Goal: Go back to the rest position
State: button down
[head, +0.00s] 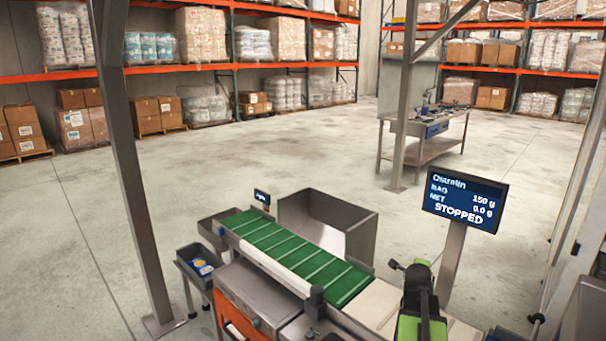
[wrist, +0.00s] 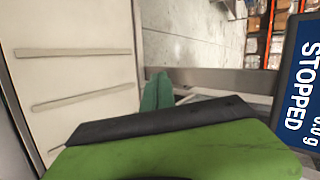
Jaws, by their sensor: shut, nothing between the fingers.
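My gripper (wrist: 157,92) shows in the wrist view as two teal fingertips close together, past the dark front edge of my green wrist part. The fingers are shut and empty. They are over the gap beside a pale cleated belt (wrist: 72,65). In the head view my black and green arm stands at the bottom right, in front of the pale belt section (head: 372,305); the fingertips cannot be made out there. The display (head: 465,201) behind my arm reads BAG 150 g, NET 0.0 g, STOPPED. It also shows at the right of the wrist view (wrist: 297,85).
A green cleated conveyor (head: 295,255) runs left of my arm, with an open metal bin (head: 360,238) behind it. A grey tray (head: 200,263) stands at left. Steel posts (head: 135,160) rise nearby. A workbench (head: 435,145) stands farther back. The floor between is clear.

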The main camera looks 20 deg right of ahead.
jog(key=w+a+f+n+y, duration=0.1)
jog(key=w+a+n+y, duration=0.2)
jog(key=a, duration=0.9)
jog(key=w+a+f+n+p, duration=0.1)
jog(key=w+a+n, duration=0.35)
jog(key=a, duration=0.65)
jog(key=w+a+f+n+y, duration=0.1)
jog(key=w+a+n+y, duration=0.3)
jog(key=a, duration=0.8)
jog(key=s+a+f+n+g, duration=0.15)
jog(key=a+n, duration=0.25)
jog(key=a, duration=0.4)
jog(key=s+a+f+n+g, duration=0.1)
jog(key=s+a+n+g, duration=0.2)
jog(key=a, duration=0.6)
jog(key=s+a+f+n+g+y, duration=0.1)
jog(key=s+n+g, duration=0.1)
jog(key=s+n, duration=0.6)
jog(key=shift+s+f+n+p, duration=0.25)
jog(key=shift+s+n+p, duration=0.1)
jog(key=shift+n, duration=0.6)
jog(key=shift+w, duration=0.1)
